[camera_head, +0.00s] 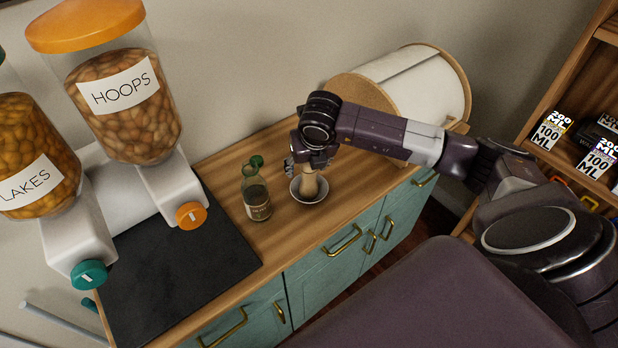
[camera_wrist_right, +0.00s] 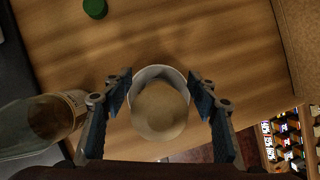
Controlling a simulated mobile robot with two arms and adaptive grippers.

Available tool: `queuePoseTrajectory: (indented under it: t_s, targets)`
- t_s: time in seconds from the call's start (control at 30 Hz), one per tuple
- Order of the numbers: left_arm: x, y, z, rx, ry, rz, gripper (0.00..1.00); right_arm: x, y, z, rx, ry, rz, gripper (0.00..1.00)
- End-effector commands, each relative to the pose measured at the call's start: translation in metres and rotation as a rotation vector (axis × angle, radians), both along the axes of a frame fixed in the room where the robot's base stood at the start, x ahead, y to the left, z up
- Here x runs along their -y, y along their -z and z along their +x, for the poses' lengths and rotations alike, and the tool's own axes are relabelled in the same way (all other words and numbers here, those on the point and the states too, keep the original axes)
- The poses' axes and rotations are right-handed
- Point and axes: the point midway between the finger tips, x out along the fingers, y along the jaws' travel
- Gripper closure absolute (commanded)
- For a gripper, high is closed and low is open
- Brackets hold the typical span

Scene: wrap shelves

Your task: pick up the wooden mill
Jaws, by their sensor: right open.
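The wooden mill (camera_head: 309,184) is pale wood and appears to stand in a small white bowl (camera_head: 299,196) on the wooden counter. My right gripper (camera_head: 309,163) is directly above it, pointing down, and partly hides its top. In the right wrist view the mill's round top (camera_wrist_right: 159,110) lies between the two fingers of my open right gripper (camera_wrist_right: 159,84). There is a gap on each side, and the bowl's rim (camera_wrist_right: 158,71) shows around the mill. My left gripper is not in view.
A green glass bottle (camera_head: 257,201) stands close to the left of the bowl, with a green cap (camera_head: 257,160) behind it. Cereal dispensers (camera_head: 123,105) stand left on a dark mat (camera_head: 190,265).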

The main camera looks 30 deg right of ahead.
Motion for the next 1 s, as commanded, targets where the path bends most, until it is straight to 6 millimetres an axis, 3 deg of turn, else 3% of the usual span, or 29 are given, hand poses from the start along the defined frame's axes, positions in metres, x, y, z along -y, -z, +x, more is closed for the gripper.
queuePoseTrajectory:
  t_s: [0.2, 0.7, 1.0]
  targets:
    - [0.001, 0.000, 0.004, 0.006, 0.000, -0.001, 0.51, 0.000, 0.001, 0.000, 0.000, 0.000, 0.001, 0.47]
    - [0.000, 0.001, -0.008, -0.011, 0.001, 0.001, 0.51, 0.000, 0.001, 0.000, 0.000, 0.000, 0.001, 1.00]
    - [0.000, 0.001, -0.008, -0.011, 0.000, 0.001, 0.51, 0.000, 0.000, 0.001, 0.002, 0.000, 0.000, 1.00]
